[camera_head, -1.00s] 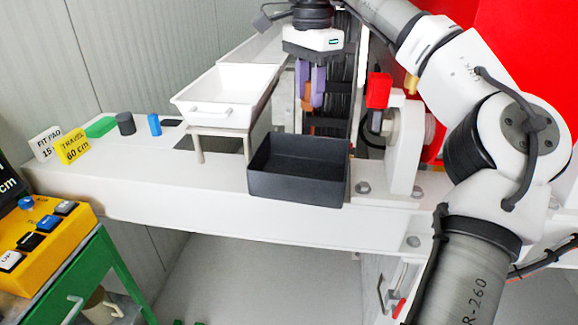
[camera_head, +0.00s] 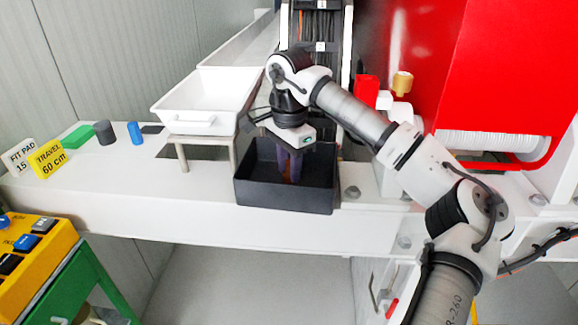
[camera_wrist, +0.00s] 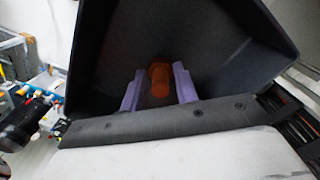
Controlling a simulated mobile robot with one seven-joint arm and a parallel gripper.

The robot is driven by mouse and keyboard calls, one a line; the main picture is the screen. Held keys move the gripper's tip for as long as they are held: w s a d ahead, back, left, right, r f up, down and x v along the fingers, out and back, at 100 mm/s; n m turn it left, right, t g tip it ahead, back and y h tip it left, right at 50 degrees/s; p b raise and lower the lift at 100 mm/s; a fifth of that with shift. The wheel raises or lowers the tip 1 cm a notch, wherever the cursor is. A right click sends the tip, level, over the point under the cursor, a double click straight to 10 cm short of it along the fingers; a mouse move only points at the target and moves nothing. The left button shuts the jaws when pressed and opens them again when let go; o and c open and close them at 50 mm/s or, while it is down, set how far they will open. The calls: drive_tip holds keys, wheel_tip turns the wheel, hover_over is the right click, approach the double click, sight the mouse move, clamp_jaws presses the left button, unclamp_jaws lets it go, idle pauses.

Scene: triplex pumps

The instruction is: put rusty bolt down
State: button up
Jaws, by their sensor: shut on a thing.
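My gripper (camera_head: 290,163), with purple fingers, reaches down inside the black open tray (camera_head: 285,198) on the white bench. In the wrist view the rusty bolt (camera_wrist: 160,79), orange-brown, sits between the two finger ends (camera_wrist: 159,88), with the dark tray wall and floor (camera_wrist: 215,60) around it. The gripper is shut on the bolt. In the head view the bolt shows only as a small brownish patch between the fingers, and I cannot tell whether it touches the tray floor.
A white handled tray (camera_head: 205,103) on a stand is left of the black tray. A blue cylinder (camera_head: 135,133), dark cylinder (camera_head: 104,132), green block (camera_head: 78,136) and yellow sign (camera_head: 47,160) stand farther left. A red block (camera_head: 366,90) and large red machine (camera_head: 480,60) are right.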

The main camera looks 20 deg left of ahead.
sight(289, 161)
drive_tip(key=shift+f, duration=0.45)
drive_tip(key=shift+f, duration=0.2)
drive_tip(key=o, duration=1)
drive_tip(key=shift+r, duration=0.15)
wheel_tip(289, 161, up, 12)
drive_tip(key=b, duration=0.1)
